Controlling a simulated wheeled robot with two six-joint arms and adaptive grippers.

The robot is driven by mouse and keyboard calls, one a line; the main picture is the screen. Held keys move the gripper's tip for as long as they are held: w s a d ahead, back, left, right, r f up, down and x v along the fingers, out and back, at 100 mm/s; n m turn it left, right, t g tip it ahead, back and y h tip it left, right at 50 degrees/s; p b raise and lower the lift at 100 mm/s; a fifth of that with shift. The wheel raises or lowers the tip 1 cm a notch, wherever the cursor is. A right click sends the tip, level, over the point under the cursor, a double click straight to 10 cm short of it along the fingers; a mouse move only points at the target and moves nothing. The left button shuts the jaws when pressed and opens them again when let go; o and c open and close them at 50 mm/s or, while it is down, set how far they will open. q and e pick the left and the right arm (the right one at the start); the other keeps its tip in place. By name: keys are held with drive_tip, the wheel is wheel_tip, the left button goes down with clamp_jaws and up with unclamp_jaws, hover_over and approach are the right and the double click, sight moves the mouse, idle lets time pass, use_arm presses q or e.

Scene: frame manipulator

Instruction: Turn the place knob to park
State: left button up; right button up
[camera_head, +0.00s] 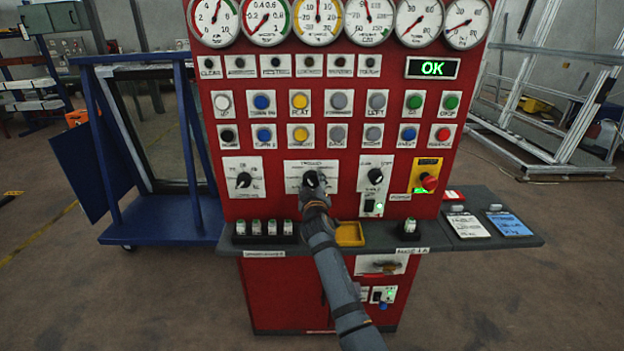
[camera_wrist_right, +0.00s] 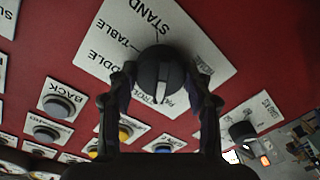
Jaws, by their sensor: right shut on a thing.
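The knob (camera_head: 311,178) is black and sits on a white label plate in the middle of the red panel. In the right wrist view the knob (camera_wrist_right: 152,68) is round with a pale pointer bar pointing down the picture. The plate (camera_wrist_right: 110,45) reads STAND and TABLE; other words are partly covered. My right gripper (camera_head: 314,190) reaches up to the knob from below. In the right wrist view the fingers of the gripper (camera_wrist_right: 164,80) are shut on the knob, one on each side. My left gripper is not in view.
Another knob (camera_head: 244,180) is to the left and one (camera_head: 375,175) to the right. A red emergency button (camera_head: 429,182) is further right. Rows of push buttons and gauges are above. A grey shelf (camera_head: 470,205) with a yellow tray (camera_head: 349,234) juts out below.

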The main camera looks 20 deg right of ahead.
sight(310, 161)
drive_tip(key=shift+n+p, duration=0.55)
drive_tip(key=shift+n, duration=0.45)
drive_tip(key=o, duration=1.2)
drive_tip(key=shift+c, duration=0.2)
drive_tip(key=r, duration=0.6)
drive_tip(key=shift+w+a, duration=0.15)
drive_tip(key=shift+w, duration=0.2)
drive_tip(key=r, duration=0.2)
drive_tip(key=s+r, duration=0.1)
drive_tip(key=r, duration=0.1)
drive_tip(key=shift+d, duration=0.25)
drive_tip(key=shift+w+a, duration=0.15)
drive_tip(key=shift+w, duration=0.05)
